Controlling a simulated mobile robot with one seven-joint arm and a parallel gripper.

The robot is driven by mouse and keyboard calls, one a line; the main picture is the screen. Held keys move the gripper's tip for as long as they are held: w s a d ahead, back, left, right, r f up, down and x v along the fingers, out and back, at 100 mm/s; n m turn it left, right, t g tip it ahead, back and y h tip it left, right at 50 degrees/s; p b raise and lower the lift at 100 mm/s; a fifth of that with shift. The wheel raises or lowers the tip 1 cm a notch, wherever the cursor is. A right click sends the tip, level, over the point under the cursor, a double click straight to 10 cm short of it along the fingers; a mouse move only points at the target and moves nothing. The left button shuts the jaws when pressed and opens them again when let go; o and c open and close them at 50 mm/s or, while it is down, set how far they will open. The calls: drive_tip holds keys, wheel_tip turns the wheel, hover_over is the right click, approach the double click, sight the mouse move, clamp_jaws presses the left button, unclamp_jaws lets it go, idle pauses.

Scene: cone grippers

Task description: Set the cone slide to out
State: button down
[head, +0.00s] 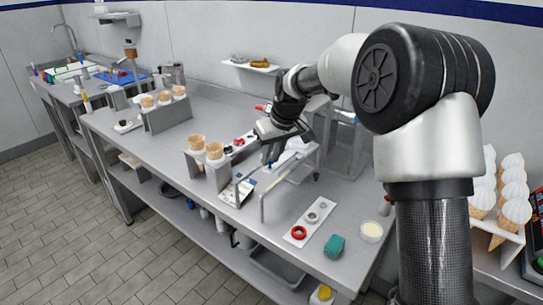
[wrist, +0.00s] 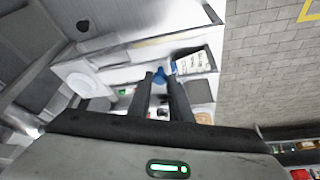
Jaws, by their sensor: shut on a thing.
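My gripper (head: 270,158) is at the middle of the steel counter, reaching down beside a metal frame behind a printed card. In the wrist view its two dark fingers (wrist: 161,80) close on a small blue knob (wrist: 159,72). I take the knob to be the cone slide's handle; the slide's body and its in or out marks cannot be made out. The printed card (head: 237,191) lies just in front of the gripper, and it also shows in the wrist view (wrist: 190,63). The arm and gripper hide part of the device.
Cones stand in a metal holder (head: 222,178) left of the gripper and in another holder (head: 167,116) farther left. A thin metal stand (head: 263,206) is close in front. A strip with a red ring (head: 299,232), a teal block (head: 334,246) and a white cup (head: 371,232) lie nearer right.

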drive_tip(key=s+a+b, duration=0.2)
drive_tip(key=s+a, duration=0.3)
drive_tip(key=s, duration=0.3)
drive_tip(key=s+a+b, duration=0.2)
drive_tip(key=s+a, duration=0.4)
drive_tip(key=s, duration=0.3)
drive_tip(key=shift+a, duration=0.25)
drive_tip(key=shift+f, duration=0.1)
drive_tip(key=c, duration=1.6)
unclamp_jaws()
drive_tip(key=shift+s, duration=0.1)
drive_tip(key=p+v, duration=0.3)
drive_tip(key=v, duration=1.4)
drive_tip(key=shift+s+d+r, duration=0.1)
drive_tip(key=shift+r, duration=0.15)
